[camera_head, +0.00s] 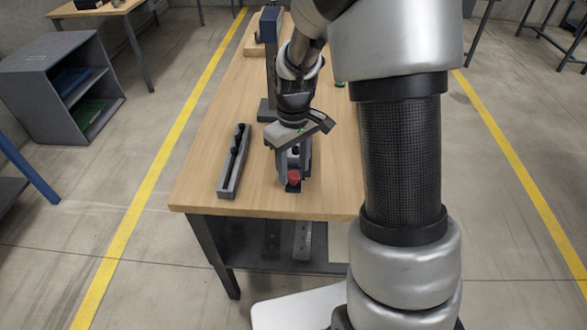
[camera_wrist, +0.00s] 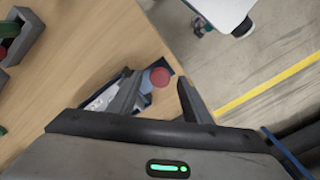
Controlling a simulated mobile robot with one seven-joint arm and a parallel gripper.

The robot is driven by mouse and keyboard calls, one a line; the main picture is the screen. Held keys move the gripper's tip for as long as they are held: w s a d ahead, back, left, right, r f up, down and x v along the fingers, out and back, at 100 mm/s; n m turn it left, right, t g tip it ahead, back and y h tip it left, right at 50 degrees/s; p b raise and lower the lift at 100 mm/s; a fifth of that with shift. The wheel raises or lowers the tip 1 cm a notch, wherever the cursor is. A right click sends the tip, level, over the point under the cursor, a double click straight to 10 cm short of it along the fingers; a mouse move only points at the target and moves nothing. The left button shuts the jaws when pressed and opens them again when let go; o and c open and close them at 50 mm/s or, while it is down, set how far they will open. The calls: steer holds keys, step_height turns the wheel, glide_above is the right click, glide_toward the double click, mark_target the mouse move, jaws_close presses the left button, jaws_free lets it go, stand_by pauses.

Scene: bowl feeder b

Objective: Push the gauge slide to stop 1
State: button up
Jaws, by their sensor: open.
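A red round knob (camera_head: 294,177) shows low between the fingers of my gripper (camera_head: 295,168) near the table's front edge. In the wrist view the red knob (camera_wrist: 160,77) lies between the two open fingers of my gripper (camera_wrist: 157,97), closer to the left finger. A bluish part (camera_wrist: 147,84) shows beside the knob, with a dark base around it. This looks like the gauge slide, but my gripper hides much of it. I cannot tell whether a finger touches the knob. The stop marks cannot be made out.
A long grey holder (camera_head: 231,178) with black knobs stands left on the wooden table (camera_head: 205,170). A dark upright post (camera_head: 270,60) stands behind my gripper. Grey trays (camera_wrist: 28,35) with red and green parts show in the wrist view. Bare table lies between holder and gripper.

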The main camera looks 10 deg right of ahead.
steer(key=shift+f, duration=0.4)
steer(key=shift+c, duration=0.6)
jaws_close()
steer(key=shift+w, duration=0.15)
